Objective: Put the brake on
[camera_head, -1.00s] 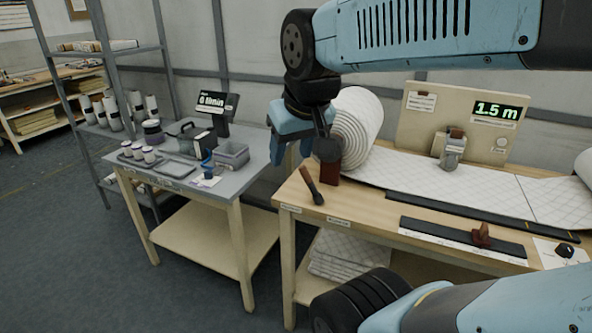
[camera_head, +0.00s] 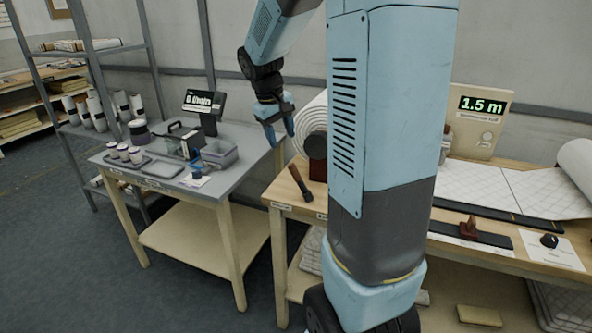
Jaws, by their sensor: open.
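A lever with a brown handle and dark end (camera_head: 300,184), which looks like the brake, leans at the left end of the wooden bench (camera_head: 282,192). It stands beside the dark red block (camera_head: 318,169) and black hub (camera_head: 316,146) of the white quilted wadding roll (camera_head: 311,118). My gripper (camera_head: 281,136) is open and empty, fingers pointing down. In the picture it is above and left of the lever, apart from it. My arm hides most of the roll and the middle of the bench.
A grey side table (camera_head: 225,178) at left holds jars, a bin and a screen (camera_head: 204,103). A gap separates it from the bench. A panel reading 1.5 m (camera_head: 483,106) stands behind the bench. A red-handled slider (camera_head: 468,229) and black knob (camera_head: 549,240) are at right.

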